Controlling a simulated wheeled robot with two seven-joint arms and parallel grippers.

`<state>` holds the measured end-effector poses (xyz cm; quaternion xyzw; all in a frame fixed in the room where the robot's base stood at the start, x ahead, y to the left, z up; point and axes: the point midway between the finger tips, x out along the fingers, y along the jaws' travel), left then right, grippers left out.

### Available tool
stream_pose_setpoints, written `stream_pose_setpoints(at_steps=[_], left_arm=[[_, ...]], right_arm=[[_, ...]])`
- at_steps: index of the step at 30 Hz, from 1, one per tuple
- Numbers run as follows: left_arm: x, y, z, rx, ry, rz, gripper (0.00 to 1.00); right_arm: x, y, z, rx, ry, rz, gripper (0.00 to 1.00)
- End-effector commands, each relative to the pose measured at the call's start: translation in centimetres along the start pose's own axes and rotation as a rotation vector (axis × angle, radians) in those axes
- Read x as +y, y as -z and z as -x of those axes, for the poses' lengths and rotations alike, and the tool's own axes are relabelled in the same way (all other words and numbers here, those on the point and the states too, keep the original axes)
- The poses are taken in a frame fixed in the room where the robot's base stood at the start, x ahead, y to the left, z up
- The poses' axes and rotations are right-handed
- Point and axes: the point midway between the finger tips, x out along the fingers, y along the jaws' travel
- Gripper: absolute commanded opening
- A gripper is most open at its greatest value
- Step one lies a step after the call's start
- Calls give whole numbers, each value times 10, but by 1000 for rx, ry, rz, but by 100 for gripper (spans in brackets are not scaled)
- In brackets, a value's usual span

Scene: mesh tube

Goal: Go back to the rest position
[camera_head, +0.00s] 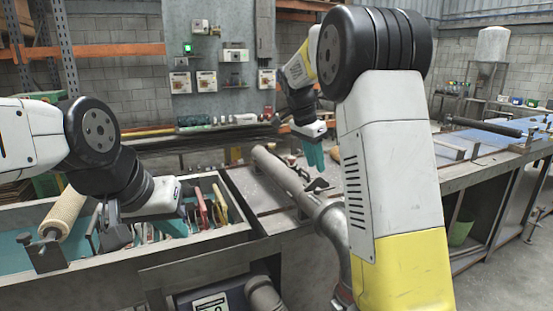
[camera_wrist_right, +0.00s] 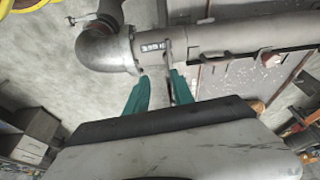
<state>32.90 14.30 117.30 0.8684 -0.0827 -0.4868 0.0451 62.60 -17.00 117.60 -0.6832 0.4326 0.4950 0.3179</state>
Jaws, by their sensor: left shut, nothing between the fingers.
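The mesh tube, a tan cylinder with a woven surface (camera_head: 65,213), lies tilted at the left end of the metal bin in the head view, its near end by a dark bracket. My left gripper (camera_head: 172,229) hangs over the bin, right of the tube and apart from it, with its teal fingers shut and empty. My right gripper (camera_head: 314,157) is above the bench beside a grey pipe (camera_head: 283,178). In the right wrist view its two teal fingers (camera_wrist_right: 160,88) are apart, just below the pipe (camera_wrist_right: 220,42). A thin metal part shows between them; I see no grip on it.
The bin (camera_head: 110,260) holds several hand tools with red, yellow and green handles (camera_head: 205,208). A pipe elbow (camera_head: 333,228) bends down at the bench's front, partly behind my right arm. A wall panel with small boxes (camera_head: 207,82) stands behind. Another bench (camera_head: 485,148) extends at right.

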Motion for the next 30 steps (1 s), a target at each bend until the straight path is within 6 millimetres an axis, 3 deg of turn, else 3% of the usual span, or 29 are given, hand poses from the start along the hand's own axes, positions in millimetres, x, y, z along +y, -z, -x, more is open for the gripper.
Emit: stream_pose_setpoints(at_steps=[4, 8, 18, 24, 30], left_arm=[[0, 0, 0, 0, 0, 0, 0], [0, 0, 0, 0, 0, 0, 0], [0, 0, 0, 0, 0, 0, 0], [0, 0, 0, 0, 0, 0, 0], [0, 0, 0, 0, 0, 0, 0]], right_arm=[[52, -6, 16, -114, 114, 170, 29], [97, -25, 32, -167, 246, 353, 29], [208, -98, 56, -58, 556, 815, 29], [247, -133, 50, 65, 626, 999, 29], [258, -144, 45, 111, 639, 1061, 29]])
